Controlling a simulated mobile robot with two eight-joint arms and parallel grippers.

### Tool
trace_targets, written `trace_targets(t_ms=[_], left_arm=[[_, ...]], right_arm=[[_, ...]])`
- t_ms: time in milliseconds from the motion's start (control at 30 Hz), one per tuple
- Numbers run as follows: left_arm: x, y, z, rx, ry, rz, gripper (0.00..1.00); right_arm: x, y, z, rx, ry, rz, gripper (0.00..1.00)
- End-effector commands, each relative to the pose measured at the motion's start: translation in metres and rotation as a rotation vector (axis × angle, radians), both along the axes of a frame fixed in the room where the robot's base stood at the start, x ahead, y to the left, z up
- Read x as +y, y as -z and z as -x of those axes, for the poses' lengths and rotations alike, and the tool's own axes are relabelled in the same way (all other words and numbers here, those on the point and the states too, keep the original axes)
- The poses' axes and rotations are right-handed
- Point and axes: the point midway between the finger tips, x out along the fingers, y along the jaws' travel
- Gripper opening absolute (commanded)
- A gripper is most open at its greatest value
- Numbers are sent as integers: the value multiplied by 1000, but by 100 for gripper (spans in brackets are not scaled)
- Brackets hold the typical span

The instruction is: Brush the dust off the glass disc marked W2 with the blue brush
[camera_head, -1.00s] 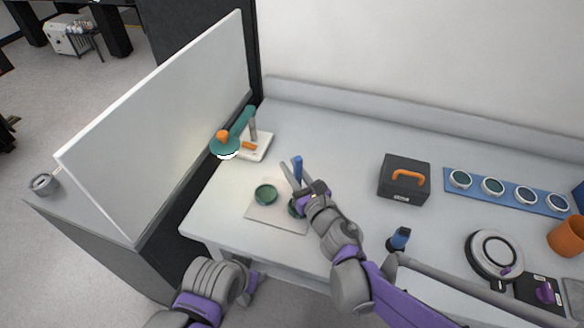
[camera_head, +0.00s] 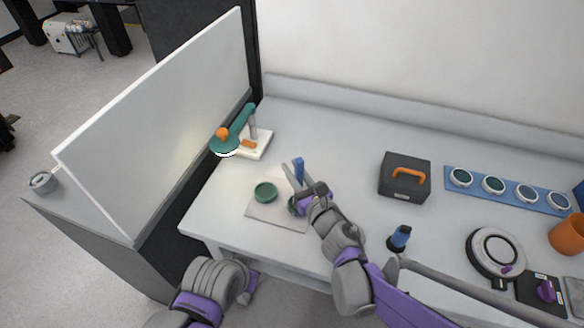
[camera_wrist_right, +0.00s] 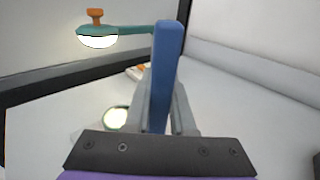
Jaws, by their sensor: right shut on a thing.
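My right gripper (camera_head: 299,190) is shut on the blue brush (camera_head: 298,170) and holds it upright over the right part of a pale square mat (camera_head: 264,215). The brush also stands between the fingers in the right wrist view (camera_wrist_right: 165,75). Two green glass discs are on the mat. The left disc (camera_head: 265,192) is in plain view; the right disc (camera_head: 292,205) is mostly hidden under my right gripper. No W2 mark can be read on either. Whether the brush touches a disc cannot be told. My left arm is at the bottom, its fingers not clearly visible.
A green lamp (camera_head: 224,146) with an orange knob stands at the back left by a white partition (camera_head: 160,125). A dark case (camera_head: 404,178) with an orange handle, a blue rack (camera_head: 509,189) of round discs, a blue-topped item (camera_head: 399,238) and a round instrument (camera_head: 495,252) are to the right.

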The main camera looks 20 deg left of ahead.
Motion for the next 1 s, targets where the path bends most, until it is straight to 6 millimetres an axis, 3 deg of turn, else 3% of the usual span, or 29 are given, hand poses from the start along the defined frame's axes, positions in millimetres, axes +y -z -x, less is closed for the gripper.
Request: trace_targets(t_ms=[1000], left_arm=[[0,2,0,1,0,0,50]], right_arm=[[-17,2,15,-1,1,2,0]])
